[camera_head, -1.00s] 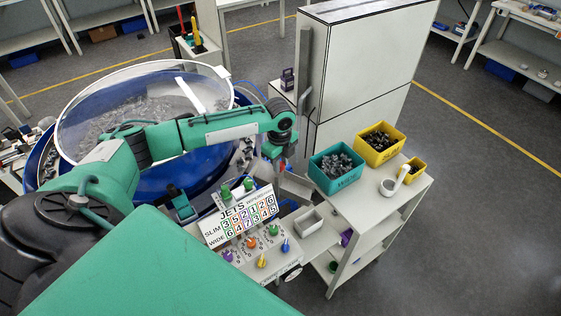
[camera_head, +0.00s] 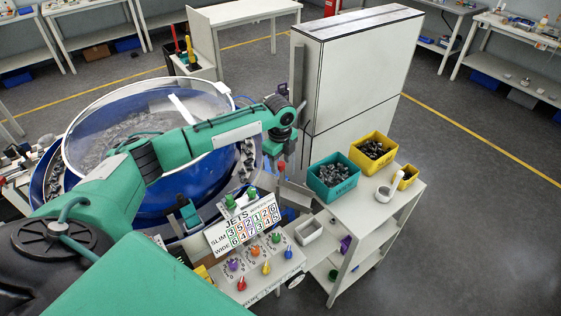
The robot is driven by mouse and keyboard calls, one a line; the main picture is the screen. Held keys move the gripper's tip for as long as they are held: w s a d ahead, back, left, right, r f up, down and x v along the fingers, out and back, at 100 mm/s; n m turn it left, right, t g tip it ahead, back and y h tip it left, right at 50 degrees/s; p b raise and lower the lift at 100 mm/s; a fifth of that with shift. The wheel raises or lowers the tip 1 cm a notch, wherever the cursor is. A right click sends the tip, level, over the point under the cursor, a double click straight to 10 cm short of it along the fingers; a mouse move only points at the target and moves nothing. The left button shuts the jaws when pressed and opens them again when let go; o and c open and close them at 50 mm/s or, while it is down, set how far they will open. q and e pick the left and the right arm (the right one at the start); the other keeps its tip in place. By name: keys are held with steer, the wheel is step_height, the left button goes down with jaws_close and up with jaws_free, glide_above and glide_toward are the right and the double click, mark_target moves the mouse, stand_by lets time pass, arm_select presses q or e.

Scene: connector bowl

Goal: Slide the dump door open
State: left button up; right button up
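A large blue connector bowl (camera_head: 180,182) with a clear round lid (camera_head: 95,112) stands at the left. My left arm reaches across its front from the left. My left gripper (camera_head: 282,163) points down just right of the bowl's rim, near a small red part (camera_head: 281,166). Its fingers are small and dark here, so I cannot tell whether they are open or shut, or touching anything. I cannot make out the dump door; my arm covers part of the bowl's side. A light grey chute-like piece (camera_head: 295,193) lies just below the gripper. My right gripper is out of view.
A sign panel (camera_head: 243,222) with coloured numbers and several knobs (camera_head: 266,268) stand in front of the bowl. At the right, a white cart (camera_head: 372,213) carries a teal bin (camera_head: 333,178) and yellow bins (camera_head: 373,153). A tall white cabinet (camera_head: 350,75) stands behind the cart.

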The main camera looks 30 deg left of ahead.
arm_select(q)
steer(key=shift+r, duration=0.15)
steer(key=shift+r+b, duration=0.35)
steer(key=shift+r, duration=0.05)
step_height(320, 180, up, 13)
steer(key=b, duration=0.4)
steer(key=shift+s+f, duration=0.15)
steer(key=shift+s, duration=0.1)
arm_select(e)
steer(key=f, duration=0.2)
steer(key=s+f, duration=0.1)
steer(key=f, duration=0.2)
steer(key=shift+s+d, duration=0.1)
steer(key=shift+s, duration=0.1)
